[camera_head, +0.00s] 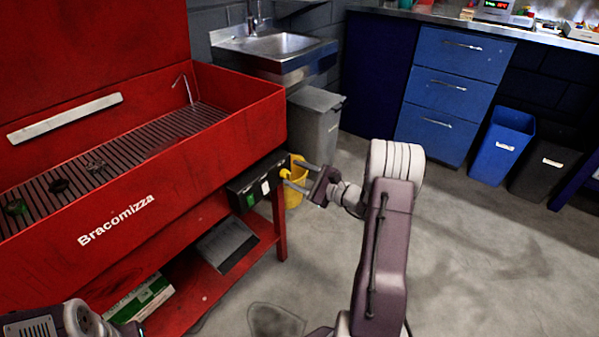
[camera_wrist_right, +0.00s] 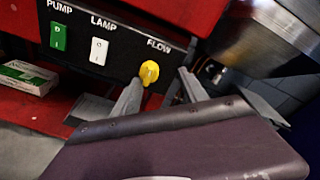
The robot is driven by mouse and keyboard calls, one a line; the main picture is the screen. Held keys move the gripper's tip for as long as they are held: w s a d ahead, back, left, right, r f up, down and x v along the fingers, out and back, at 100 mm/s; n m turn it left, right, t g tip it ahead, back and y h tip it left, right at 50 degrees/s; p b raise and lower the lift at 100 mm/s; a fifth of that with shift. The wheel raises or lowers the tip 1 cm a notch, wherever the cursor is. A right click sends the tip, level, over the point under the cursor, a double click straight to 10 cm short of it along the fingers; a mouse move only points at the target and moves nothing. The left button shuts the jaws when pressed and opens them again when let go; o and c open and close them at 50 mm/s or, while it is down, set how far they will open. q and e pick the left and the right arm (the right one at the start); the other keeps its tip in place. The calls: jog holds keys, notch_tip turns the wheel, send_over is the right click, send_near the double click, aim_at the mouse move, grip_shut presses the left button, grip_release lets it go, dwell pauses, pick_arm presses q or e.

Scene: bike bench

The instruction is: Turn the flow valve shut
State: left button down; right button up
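The yellow flow valve knob (camera_wrist_right: 149,72) sits under the label FLOW on the black control panel (camera_wrist_right: 100,50) in the right wrist view. In the head view the knob (camera_head: 285,174) is small, at the panel's right end. My right gripper (camera_head: 293,174) is open, its fingers pointing at the knob. In the right wrist view the right gripper's fingers (camera_wrist_right: 160,82) stand apart, one on each side of the knob, with visible gaps; I cannot tell whether the tips reach as deep as it. Only part of my left arm shows; its gripper is out of view.
The panel also has a green PUMP switch (camera_wrist_right: 58,36) and a white LAMP switch (camera_wrist_right: 99,50). It hangs under the red parts washer (camera_head: 240,120). A yellow bucket (camera_head: 296,192) and a grey bin (camera_head: 316,125) stand behind.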

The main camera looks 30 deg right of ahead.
dwell(0.4)
jog(key=d+f+p+v, duration=0.1)
jog(key=p+v, duration=0.2)
jog(key=v, duration=0.5)
jog(key=shift+d+r, duration=0.45)
jog(key=shift+r, duration=0.05)
jog(key=shift+s, duration=0.1)
